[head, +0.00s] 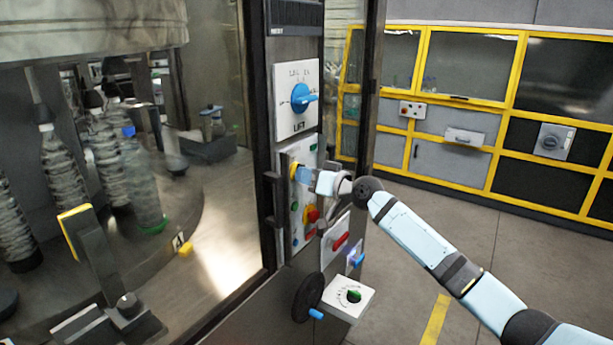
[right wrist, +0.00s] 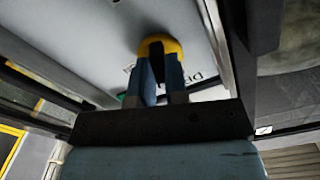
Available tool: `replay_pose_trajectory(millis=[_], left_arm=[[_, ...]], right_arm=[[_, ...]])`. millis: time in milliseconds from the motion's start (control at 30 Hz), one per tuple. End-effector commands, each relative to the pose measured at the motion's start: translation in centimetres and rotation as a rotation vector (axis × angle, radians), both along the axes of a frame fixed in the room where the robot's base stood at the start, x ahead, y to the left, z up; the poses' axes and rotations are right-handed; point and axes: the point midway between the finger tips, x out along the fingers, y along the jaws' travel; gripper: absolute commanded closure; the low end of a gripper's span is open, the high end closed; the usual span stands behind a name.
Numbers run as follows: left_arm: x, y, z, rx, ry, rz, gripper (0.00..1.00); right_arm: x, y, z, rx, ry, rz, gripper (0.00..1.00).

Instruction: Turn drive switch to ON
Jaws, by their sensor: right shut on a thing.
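A rotary switch with a yellow collar (head: 293,171) is on a pale control plate (head: 309,155) on the machine's dark post. My right gripper (head: 302,174) is at this switch, its fingers pointing left at the plate. In the right wrist view, the two fingers (right wrist: 160,80) are shut on the switch's dark handle, in front of the yellow collar (right wrist: 152,47). The lettering beside it is partly covered, so I cannot confirm that it is the drive switch or read its setting. My left gripper is not in view.
Above is the LIFT plate (head: 296,122) with a blue knob (head: 301,98). Below are red knobs (head: 312,216), a black handwheel (head: 308,298) and a box with a green knob (head: 354,296). Left is a turntable with bottles (head: 140,185). Floor at right is clear.

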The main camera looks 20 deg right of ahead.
Motion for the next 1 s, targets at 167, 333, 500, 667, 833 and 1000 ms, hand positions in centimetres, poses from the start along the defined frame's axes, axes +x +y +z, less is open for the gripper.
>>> replay_pose_trajectory(millis=[167, 333, 500, 667, 833, 1000], left_arm=[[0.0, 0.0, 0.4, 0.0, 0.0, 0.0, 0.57], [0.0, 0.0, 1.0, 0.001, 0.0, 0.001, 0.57], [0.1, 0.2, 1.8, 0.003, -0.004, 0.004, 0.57], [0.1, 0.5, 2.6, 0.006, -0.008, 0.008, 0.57], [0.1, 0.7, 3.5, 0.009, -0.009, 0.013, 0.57], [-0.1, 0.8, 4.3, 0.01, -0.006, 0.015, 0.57]], right_arm=[[0.0, 0.1, 0.0, 0.132, 0.104, 0.0, 1.0], [0.0, 0.1, 0.1, 0.26, 0.204, 0.0, 1.0], [0.0, 0.1, 0.1, 0.388, 0.305, 0.001, 1.0], [0.0, 0.1, 0.2, 0.508, 0.399, 0.0, 1.0], [-0.1, 0.1, 0.2, 0.634, 0.497, 0.0, 1.0], [-0.1, 0.1, 0.2, 0.749, 0.585, 0.001, 1.0]])
